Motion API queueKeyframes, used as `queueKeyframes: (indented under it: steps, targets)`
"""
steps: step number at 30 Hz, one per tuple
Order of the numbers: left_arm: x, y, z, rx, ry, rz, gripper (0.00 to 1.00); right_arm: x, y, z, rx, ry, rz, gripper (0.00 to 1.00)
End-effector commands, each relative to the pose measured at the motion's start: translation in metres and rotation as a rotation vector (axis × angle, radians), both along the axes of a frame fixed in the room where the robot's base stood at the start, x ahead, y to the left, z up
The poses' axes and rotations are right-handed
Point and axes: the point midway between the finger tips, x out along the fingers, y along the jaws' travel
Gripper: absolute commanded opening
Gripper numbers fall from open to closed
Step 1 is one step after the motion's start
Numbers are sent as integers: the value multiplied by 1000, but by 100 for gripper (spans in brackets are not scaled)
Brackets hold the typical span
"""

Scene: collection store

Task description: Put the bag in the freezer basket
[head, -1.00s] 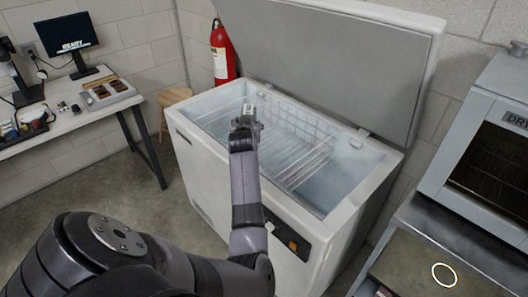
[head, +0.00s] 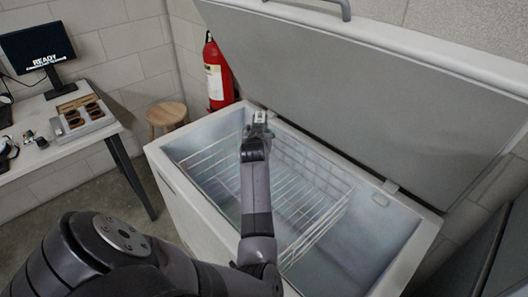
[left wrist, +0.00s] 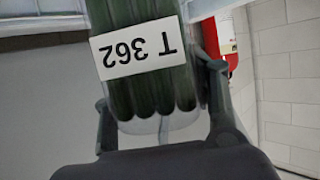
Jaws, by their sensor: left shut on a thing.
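The bag (left wrist: 150,85) is clear, with dark green long contents and a white label reading T 362, upside down in the left wrist view. My left gripper (head: 257,131) is shut on it, with one finger on each side. In the head view only a small pale part of the bag (head: 260,116) shows beyond the gripper. The white wire freezer basket (head: 312,170) hangs inside the open chest freezer (head: 408,232). The gripper and bag appear over the basket's far left part; their height above it is hard to tell. My right gripper is not in view.
The freezer lid (head: 370,95) stands open behind. A red fire extinguisher (head: 217,75) and a wooden stool (head: 166,113) are left of the freezer. A desk (head: 70,148) with a monitor (head: 45,52) is at the far left. The freezer's right part looks empty.

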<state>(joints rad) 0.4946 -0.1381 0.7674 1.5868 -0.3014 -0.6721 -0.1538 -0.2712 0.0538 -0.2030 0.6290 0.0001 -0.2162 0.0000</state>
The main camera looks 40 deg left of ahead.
Motion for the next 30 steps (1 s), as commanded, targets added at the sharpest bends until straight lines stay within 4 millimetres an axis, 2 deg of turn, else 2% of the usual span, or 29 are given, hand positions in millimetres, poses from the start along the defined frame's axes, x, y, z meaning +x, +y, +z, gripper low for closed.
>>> queueKeyframes:
  steps: [3, 9, 11, 14, 16, 18, 22, 25, 30]
  targets:
    - [-1, -1, -24, -4, 4, -1, 9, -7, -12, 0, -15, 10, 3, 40]
    - [-1, -1, -77, -4, 4, -1, 9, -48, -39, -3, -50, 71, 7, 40]
    - [-1, -1, -93, -2, 2, -1, 9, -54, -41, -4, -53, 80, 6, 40]
    - [-1, -1, -118, -3, 3, 0, 9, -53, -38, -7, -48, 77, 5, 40]
    - [-1, -1, -133, -2, 1, -1, 9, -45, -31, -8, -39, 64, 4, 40]
    - [-1, -1, -144, -1, -1, -1, 8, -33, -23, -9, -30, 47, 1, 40]
    - [-1, -1, -154, 0, -1, 0, 8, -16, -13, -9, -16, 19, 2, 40]
    - [-1, -1, -163, 1, -1, 0, 8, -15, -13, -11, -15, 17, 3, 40]
    - [-1, -1, -188, -1, 1, 0, 8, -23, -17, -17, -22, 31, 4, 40]
